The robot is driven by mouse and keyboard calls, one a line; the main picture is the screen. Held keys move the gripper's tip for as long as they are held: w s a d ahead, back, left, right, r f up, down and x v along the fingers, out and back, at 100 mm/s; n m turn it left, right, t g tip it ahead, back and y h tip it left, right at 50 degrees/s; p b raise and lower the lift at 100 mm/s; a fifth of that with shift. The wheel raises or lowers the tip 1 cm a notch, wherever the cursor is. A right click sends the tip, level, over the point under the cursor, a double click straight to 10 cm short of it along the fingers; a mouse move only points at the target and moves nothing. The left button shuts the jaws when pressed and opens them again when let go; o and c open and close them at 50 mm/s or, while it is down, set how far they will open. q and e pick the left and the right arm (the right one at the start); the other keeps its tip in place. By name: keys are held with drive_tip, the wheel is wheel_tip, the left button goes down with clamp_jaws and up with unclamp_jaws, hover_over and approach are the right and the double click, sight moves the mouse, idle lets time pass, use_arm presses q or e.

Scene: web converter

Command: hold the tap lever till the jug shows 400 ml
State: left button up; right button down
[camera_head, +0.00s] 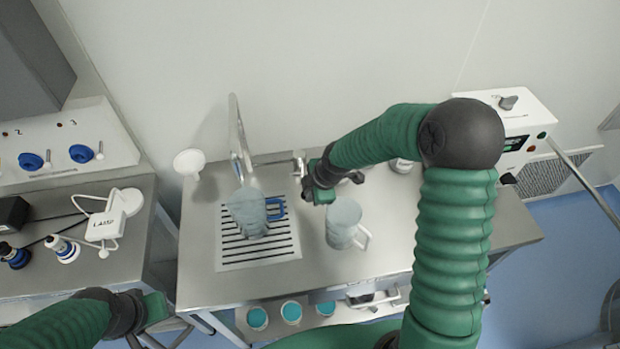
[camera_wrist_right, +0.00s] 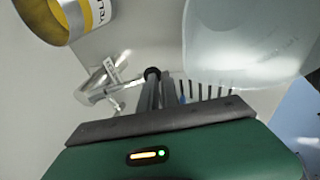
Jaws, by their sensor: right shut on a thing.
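The metal tap (camera_head: 236,130) arches up at the back of the steel table. A clear jug with a blue handle (camera_head: 247,213) stands on the slotted drain grate (camera_head: 228,262) under it; I cannot read its level. My right gripper (camera_head: 312,182) is right of the tap, at the end of a metal bar. In the right wrist view its fingers (camera_wrist_right: 155,88) are shut on the dark-knobbed tap lever (camera_wrist_right: 152,73), beside chrome fittings (camera_wrist_right: 105,84). My left gripper (camera_head: 145,308) is at the lower left, away from the table; its jaws are unclear.
A second pale jug (camera_head: 343,218) stands right of the grate, close to my right gripper. A yellow-labelled container (camera_wrist_right: 62,14) is near in the wrist view. Several teal-topped cups (camera_head: 291,311) sit on the lower shelf. A white control box (camera_head: 515,115) is at right.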

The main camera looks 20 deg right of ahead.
drive_tip(key=shift+s+a+f, duration=0.1)
drive_tip(key=shift+s+f, duration=0.1)
drive_tip(key=shift+f, duration=0.05)
idle(0.6)
